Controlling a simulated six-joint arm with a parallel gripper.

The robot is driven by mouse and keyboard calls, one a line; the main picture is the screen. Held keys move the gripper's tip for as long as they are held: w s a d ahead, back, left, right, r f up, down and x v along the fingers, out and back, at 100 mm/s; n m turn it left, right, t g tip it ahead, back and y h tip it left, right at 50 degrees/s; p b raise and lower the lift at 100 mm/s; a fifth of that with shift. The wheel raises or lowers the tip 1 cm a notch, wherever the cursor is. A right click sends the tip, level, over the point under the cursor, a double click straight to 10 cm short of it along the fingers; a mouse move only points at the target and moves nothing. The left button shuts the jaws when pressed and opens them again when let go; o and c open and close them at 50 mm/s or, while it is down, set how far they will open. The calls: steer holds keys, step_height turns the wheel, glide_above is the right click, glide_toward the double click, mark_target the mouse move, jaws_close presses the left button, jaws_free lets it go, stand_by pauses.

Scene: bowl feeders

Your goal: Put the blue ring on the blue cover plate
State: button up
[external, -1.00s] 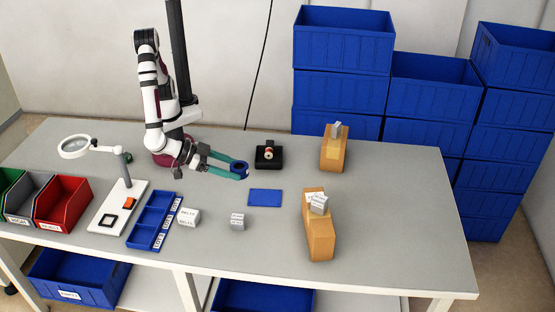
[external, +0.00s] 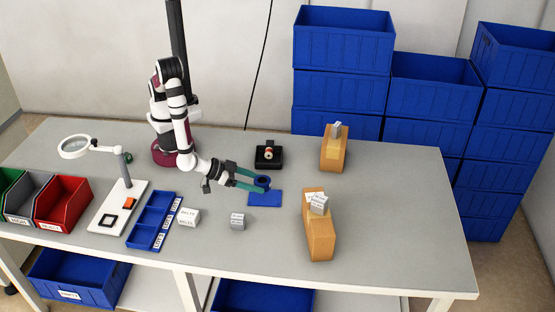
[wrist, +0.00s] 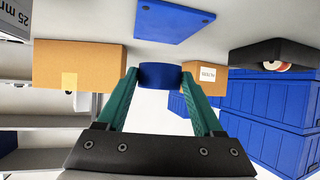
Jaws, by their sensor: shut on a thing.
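The blue ring (wrist: 160,76) is between the two green fingers of my gripper (external: 262,184), which is shut on it. In the external view the ring (external: 263,180) is held above the upper edge of the blue cover plate (external: 264,199). The plate lies flat on the grey table, partly hidden by the fingers. In the wrist view the plate (wrist: 174,22) shows at the top, with a visible gap between it and the ring.
A black device (external: 268,157) with a reddish round part stands behind the plate. Two cardboard boxes (external: 320,233) (external: 333,155) stand to the right. Bare table surrounds the plate.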

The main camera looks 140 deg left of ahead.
steer(key=shift+w+a+f, duration=0.1)
steer(key=shift+a+f, duration=0.1)
steer(key=shift+f, duration=0.95)
steer(key=shift+a+f, duration=0.2)
steer(key=shift+f, duration=0.9)
steer(key=o, duration=1.4)
steer(key=shift+f, duration=0.1)
steer(key=shift+o, duration=0.2)
